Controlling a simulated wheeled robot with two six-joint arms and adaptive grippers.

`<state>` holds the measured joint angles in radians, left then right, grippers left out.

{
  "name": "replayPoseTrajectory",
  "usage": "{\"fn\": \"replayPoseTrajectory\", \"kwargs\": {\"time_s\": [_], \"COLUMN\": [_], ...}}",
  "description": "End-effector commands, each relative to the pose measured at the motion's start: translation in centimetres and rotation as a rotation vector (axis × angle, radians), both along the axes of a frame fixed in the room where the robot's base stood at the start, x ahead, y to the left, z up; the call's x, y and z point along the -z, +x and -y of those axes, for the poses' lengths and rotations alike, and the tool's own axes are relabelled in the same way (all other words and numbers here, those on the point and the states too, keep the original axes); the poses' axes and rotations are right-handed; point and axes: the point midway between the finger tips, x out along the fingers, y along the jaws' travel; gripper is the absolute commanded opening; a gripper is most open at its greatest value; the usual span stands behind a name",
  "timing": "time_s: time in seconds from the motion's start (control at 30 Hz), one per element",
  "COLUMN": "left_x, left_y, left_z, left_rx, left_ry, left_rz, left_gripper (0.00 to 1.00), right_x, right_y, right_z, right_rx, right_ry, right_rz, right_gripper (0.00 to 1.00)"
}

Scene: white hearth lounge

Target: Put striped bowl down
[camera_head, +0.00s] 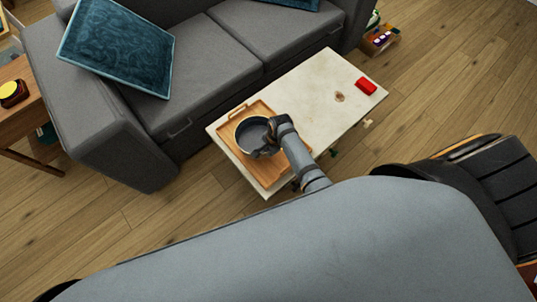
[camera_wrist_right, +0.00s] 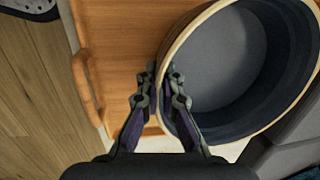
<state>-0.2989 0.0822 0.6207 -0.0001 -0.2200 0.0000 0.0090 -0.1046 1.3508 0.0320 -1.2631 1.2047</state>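The striped bowl (camera_head: 244,132) is dark grey inside with a pale tan rim; no stripes can be made out. It is over the wooden tray (camera_head: 264,181) on the low table. It fills the right of the right wrist view (camera_wrist_right: 228,62), where it looks tilted. My right gripper (camera_head: 268,149) is at the bowl's near right side. In the wrist view its fingers (camera_wrist_right: 164,80) close on the bowl's wall, one outside and one inside. I cannot tell whether the bowl's base touches the tray. My left gripper is not in view.
The pale table top (camera_head: 307,97) is mostly clear right of the tray. A red object (camera_head: 366,86) and a small brown item (camera_head: 339,96) lie towards its far right. A grey sofa (camera_head: 205,70) stands behind the table. The tray's handle (camera_wrist_right: 88,90) shows beside the gripper.

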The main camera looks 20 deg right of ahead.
Motion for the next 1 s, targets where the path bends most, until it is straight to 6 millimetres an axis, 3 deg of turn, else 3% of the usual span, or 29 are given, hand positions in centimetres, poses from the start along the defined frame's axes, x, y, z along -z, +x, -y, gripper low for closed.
{"fn": "replayPoseTrajectory", "kwargs": {"time_s": [0.2,0.6,0.8,1.0], "left_x": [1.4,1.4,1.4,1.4], "left_y": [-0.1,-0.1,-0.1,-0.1], "left_z": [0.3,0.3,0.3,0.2], "left_rx": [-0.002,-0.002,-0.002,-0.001], "left_ry": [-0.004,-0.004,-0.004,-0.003], "left_rz": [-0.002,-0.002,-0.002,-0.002], "left_gripper": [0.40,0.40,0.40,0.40], "right_x": [3.1,3.6,3.7,3.7], "right_y": [0.4,0.4,0.3,0.3], "right_z": [-0.1,-0.1,-0.1,-0.1], "right_rx": [0.000,0.001,0.000,0.000], "right_ry": [0.001,0.000,0.000,0.000], "right_rz": [0.002,0.004,0.000,0.001], "right_gripper": [0.00,0.00,0.28,0.28]}}
